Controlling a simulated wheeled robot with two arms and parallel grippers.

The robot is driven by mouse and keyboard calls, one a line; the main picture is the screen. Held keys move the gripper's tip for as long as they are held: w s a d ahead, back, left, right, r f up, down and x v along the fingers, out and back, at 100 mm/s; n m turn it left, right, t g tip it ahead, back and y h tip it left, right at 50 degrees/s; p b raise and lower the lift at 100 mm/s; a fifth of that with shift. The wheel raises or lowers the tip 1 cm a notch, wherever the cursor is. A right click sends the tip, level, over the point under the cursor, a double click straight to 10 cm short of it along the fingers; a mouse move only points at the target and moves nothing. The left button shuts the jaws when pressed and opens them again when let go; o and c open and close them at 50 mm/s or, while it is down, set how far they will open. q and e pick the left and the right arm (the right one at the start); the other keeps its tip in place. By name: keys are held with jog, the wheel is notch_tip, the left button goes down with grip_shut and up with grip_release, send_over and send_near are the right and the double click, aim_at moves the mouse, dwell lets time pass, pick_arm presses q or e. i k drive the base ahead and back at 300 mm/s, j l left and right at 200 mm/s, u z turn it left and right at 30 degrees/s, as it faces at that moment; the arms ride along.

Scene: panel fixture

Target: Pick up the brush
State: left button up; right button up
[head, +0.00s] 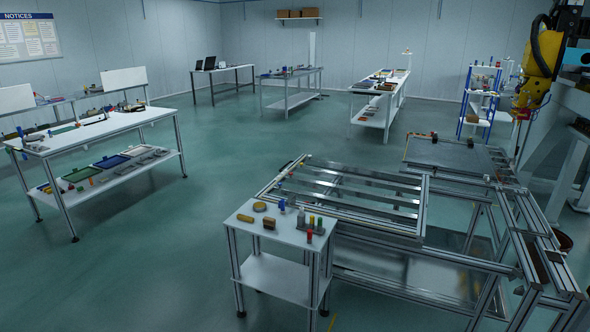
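A small white side table (246,234) stands at the lower middle, in front of the panel fixture (345,190). A small brown block-like item (269,223) lies on its top and looks like the brush, but it is too small to be sure. Neither of my grippers shows in the head view.
The metal frame fixture stands directly behind and right of the side table. A white workbench (100,127) with trays is at the left. A yellow machine arm (545,55) hangs at the upper right. Green floor (170,245) is open left of the side table.

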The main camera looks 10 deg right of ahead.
aim_at(269, 223)
jog(key=i+l, duration=0.1)
jog(key=i, duration=0.55)
jog(key=i+l+u, duration=0.1)
jog(key=i, duration=0.6)
